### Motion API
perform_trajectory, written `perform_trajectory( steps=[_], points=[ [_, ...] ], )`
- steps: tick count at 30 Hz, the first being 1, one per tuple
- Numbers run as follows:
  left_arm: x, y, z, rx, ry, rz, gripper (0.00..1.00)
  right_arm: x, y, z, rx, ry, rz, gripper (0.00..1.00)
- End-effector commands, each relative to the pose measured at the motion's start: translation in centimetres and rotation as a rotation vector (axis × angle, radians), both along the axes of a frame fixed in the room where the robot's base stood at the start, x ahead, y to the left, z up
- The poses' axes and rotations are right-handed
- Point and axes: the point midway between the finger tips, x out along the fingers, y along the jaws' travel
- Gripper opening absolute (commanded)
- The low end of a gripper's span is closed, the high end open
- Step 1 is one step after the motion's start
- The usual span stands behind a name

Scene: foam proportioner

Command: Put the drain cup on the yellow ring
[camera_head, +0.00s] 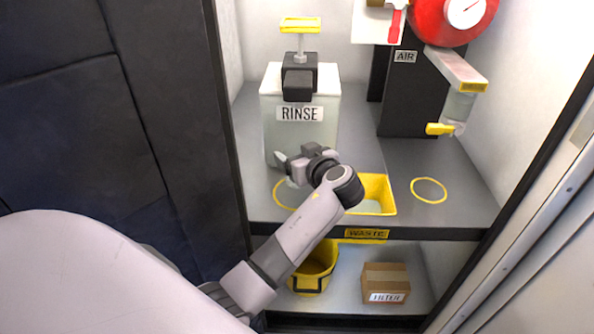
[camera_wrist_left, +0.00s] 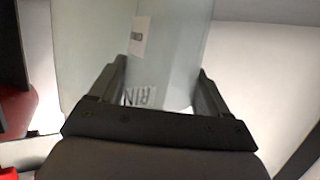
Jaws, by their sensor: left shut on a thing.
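My left gripper (camera_head: 282,162) reaches over the counter, just in front of the RINSE tank. In the left wrist view, its two dark fingers (camera_wrist_left: 165,92) are shut on a clear, pale cup (camera_wrist_left: 180,55) with a small white label. I take this to be the drain cup. In the head view the cup is mostly lost behind the gripper and arm. One yellow ring (camera_head: 276,197) is under the gripper, partly covered by my arm. A second yellow ring (camera_head: 429,190) lies bare on the right of the counter. I cannot tell whether the cup touches the counter. My right gripper is out of view.
The RINSE tank (camera_head: 300,132) with a yellow-topped pump stands right behind the gripper. A yellow basin (camera_head: 378,190) is sunk between the rings. A clear bowl with a yellow tap (camera_head: 440,129) hangs at right. A yellow bucket (camera_head: 318,272) and cardboard box (camera_head: 386,279) sit below.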

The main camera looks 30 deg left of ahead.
Motion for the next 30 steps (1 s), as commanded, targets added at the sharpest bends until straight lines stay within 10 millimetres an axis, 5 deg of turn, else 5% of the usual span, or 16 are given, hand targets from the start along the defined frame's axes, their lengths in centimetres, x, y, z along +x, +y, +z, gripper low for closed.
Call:
perform_trajectory(
  steps=[8,19,20,21,30],
  points=[
    [0.0,0.0,-3.6,0.002,0.003,-0.001,0.45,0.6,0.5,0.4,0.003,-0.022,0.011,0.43],
    [0.0,0.0,-4.1,0.0,0.001,-0.001,0.45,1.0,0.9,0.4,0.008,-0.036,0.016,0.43],
    [0.0,0.0,-3.9,-0.001,0.001,-0.001,0.86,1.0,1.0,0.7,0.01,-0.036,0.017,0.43],
    [0.0,0.0,-3.9,-0.001,0.001,-0.001,0.99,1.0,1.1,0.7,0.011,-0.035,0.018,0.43],
    [0.0,0.0,-3.6,0.0,0.002,-0.002,1.0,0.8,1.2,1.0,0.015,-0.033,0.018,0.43]
  ],
)
